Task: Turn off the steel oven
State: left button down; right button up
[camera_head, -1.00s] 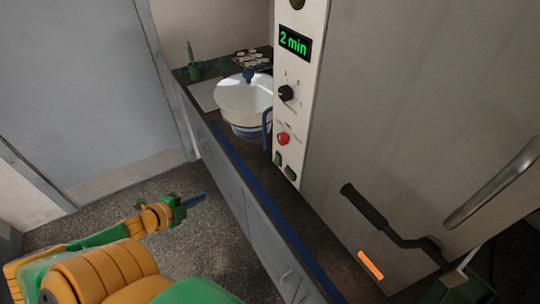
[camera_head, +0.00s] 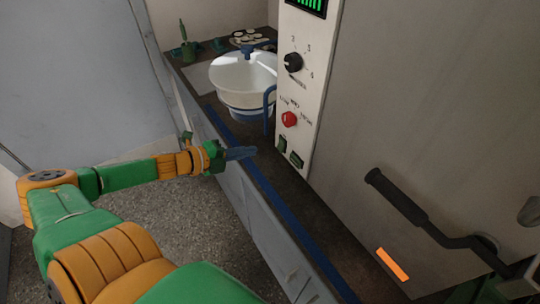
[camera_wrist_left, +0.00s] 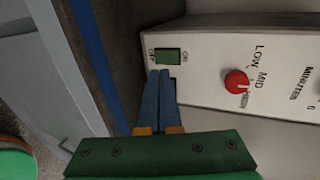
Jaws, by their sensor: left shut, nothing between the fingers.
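The steel oven (camera_head: 440,110) fills the right side of the head view. My right gripper is not in view.
A dark counter (camera_head: 235,140) with a blue front edge runs along the oven. A white bowl (camera_head: 243,85) with a blue handle stands beside the panel. A black-gripped handle (camera_head: 405,200) sticks out low on the oven door. Open floor lies at left.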

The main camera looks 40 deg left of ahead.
aim_at(279, 147)
pick_arm(q)
jog(key=b+x, duration=0.3)
jog(key=x, duration=0.1)
jog(key=shift+w+f+b, duration=0.1)
jog(key=shift+f+b, duration=0.15)
jog(key=shift+b, duration=0.05)
jog(key=shift+w+d+r+p, duration=0.1)
jog(key=shift+w+p, duration=0.2)
jog(key=shift+w+d, duration=0.1)
jog(key=shift+w, duration=0.15)
jog(key=shift+w+d, duration=0.15)
jog(key=shift+w, duration=0.2)
jog(key=shift+w+d+f+p, duration=0.1)
jog(key=shift+w+f+p, duration=0.15)
jog(key=shift+w+p, duration=0.1)
jog(key=shift+w+d+f, duration=0.25)
jog(key=shift+w+f, duration=0.05)
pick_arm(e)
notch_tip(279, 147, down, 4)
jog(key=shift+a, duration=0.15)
pick_arm(q)
jog(key=shift+f, duration=0.1)
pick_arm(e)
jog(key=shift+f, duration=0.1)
